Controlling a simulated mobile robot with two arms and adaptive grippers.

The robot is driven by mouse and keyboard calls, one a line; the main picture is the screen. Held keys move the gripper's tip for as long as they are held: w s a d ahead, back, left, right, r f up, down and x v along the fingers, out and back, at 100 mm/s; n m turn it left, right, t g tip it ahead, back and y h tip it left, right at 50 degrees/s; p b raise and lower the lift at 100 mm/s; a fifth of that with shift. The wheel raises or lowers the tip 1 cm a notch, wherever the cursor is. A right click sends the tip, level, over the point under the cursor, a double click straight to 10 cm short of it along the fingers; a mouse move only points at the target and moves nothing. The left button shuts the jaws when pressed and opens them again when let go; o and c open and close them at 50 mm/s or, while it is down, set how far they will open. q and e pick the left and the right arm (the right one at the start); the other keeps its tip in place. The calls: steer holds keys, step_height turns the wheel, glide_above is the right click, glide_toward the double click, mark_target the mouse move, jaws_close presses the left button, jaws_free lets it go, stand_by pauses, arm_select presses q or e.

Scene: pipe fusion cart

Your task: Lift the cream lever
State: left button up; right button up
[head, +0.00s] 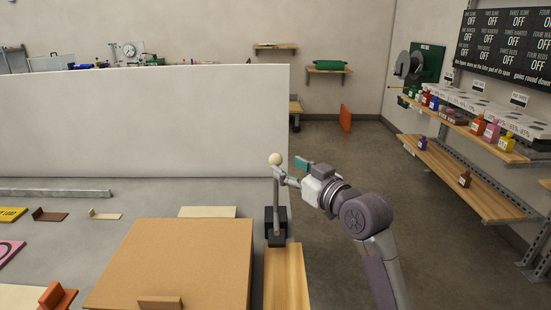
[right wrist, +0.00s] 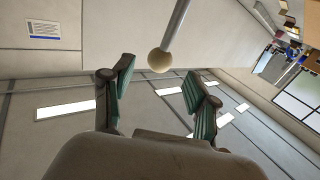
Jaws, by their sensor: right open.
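The lever has a cream ball knob (head: 275,159) on a grey shaft (head: 276,190). The shaft stands nearly upright from a dark base (head: 276,224) at the end of a wooden strip. My right gripper (head: 291,170) is open and empty, just right of the knob. In the right wrist view, the cream knob (right wrist: 160,60) shows between the two teal-padded fingers of my right gripper (right wrist: 160,67), near their tips. I cannot tell if either finger touches it. My left gripper is not in view.
A brown box (head: 180,260) stands left of the lever base on the grey table. A white partition (head: 140,120) rises behind. Shelves with bottles and boxes (head: 480,125) line the right wall. The floor (head: 370,160) between is mostly clear.

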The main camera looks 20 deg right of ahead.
mark_target(280, 162)
steer(key=x, duration=0.5)
steer(key=shift+w+a, duration=0.1)
steer(key=shift+w, duration=0.2)
jaws_close()
